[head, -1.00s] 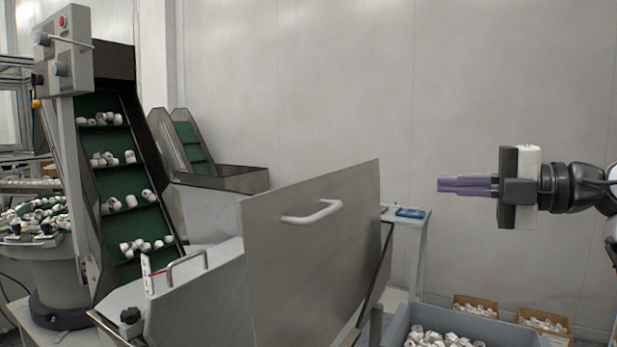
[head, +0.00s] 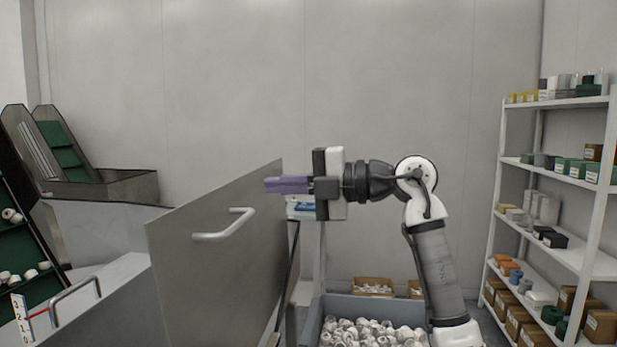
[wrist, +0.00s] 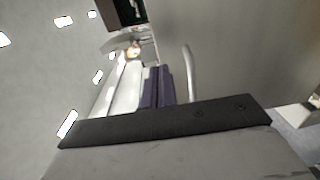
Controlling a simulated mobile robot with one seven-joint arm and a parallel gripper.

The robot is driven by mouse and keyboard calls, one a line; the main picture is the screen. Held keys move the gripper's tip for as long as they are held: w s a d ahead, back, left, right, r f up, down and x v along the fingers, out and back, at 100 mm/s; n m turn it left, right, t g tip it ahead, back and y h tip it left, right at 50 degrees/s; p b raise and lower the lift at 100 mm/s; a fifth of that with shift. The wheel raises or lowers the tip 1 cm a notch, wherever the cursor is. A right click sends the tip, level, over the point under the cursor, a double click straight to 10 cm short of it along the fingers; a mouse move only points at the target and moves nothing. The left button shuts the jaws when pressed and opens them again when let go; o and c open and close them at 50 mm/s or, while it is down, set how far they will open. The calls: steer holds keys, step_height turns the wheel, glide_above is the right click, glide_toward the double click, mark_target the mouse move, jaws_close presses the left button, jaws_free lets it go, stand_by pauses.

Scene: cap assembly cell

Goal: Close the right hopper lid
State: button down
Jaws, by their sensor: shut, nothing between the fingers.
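The right hopper lid (head: 222,262) is a flat grey metal panel standing raised and open in the head view. Its white bar handle (head: 224,226) is on the face toward the camera. My gripper (head: 268,185) is shut and empty, its purple fingers pointing left at the height of the lid's upper right edge. Whether the fingertips touch the lid cannot be told. In the wrist view the purple fingers (wrist: 158,88) show beside a pale curved bar that looks like the handle (wrist: 190,75), with the lid's grey face (wrist: 240,50) to the right.
A grey-blue bin (head: 315,318) of white caps stands right of the hopper, below my arm. A shelf rack (head: 503,180) with boxes stands at the right. A closed lid's handle (head: 75,296) is at lower left. A green conveyor (head: 30,285) is at far left.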

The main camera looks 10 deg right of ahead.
mark_target(228, 187)
steer(key=shift+p+x, duration=0.75)
steer(key=shift+x, duration=2.4)
